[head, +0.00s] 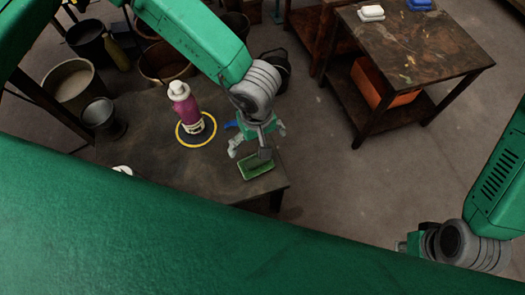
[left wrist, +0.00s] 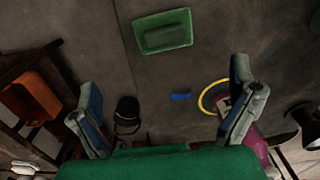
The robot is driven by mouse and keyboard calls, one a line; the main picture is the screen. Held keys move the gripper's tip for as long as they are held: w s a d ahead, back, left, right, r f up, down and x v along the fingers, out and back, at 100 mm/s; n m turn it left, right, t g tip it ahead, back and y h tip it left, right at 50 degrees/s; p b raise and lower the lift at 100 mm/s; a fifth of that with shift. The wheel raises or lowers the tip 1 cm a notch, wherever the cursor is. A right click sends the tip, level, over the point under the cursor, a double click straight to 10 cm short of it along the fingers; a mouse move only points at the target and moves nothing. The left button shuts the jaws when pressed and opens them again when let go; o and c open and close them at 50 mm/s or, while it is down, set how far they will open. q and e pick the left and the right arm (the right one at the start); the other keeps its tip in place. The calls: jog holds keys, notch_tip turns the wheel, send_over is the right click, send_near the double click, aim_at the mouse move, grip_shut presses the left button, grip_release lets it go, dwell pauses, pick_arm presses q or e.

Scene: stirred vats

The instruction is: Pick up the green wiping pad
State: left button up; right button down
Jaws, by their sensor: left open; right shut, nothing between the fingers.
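The green wiping pad (head: 256,169) lies flat near the front right corner of the dark table (head: 150,165). In the left wrist view the pad (left wrist: 164,32) is a green rectangle with a lighter edge, beyond the open fingers. My left gripper (head: 251,149) points down over the table close to the pad, its fingers spread and empty. Its two fingers (left wrist: 163,82) stand wide apart in the left wrist view.
A magenta bottle (head: 186,112) with a white top stands in a yellow ring (head: 211,129) left of my left gripper. A small blue thing (head: 231,125) lies behind the gripper. Buckets (head: 72,84) stand at the back left. A second table (head: 420,55) stands at the right.

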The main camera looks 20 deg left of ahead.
pick_arm(q)
jog(key=b, duration=0.2)
send_over(257, 161)
jog(key=a, duration=0.1)
notch_tip(257, 161, down, 4)
jog(key=shift+w+a+f, duration=0.1)
jog(key=shift+w+f, duration=0.05)
jog(key=f, duration=0.2)
jog(key=d+f, duration=0.1)
jog(key=shift+f, duration=0.35)
jog(key=shift+d+f+b, duration=0.25)
jog(key=shift+d+b, duration=0.05)
jog(key=shift+b, duration=0.05)
jog(key=f+b, duration=0.1)
jog(key=f, duration=0.1)
jog(key=a+f+b, duration=0.1)
jog(key=f, duration=0.1)
jog(key=shift+a+f, duration=0.1)
jog(key=shift+f, duration=0.5)
jog(key=shift+r, duration=0.1)
jog(key=shift+d, duration=0.35)
jog(key=c, duration=1.1)
pick_arm(e)
jog(key=f, duration=0.4)
jog(key=shift+a+f, duration=0.3)
jog(key=shift+f, duration=0.05)
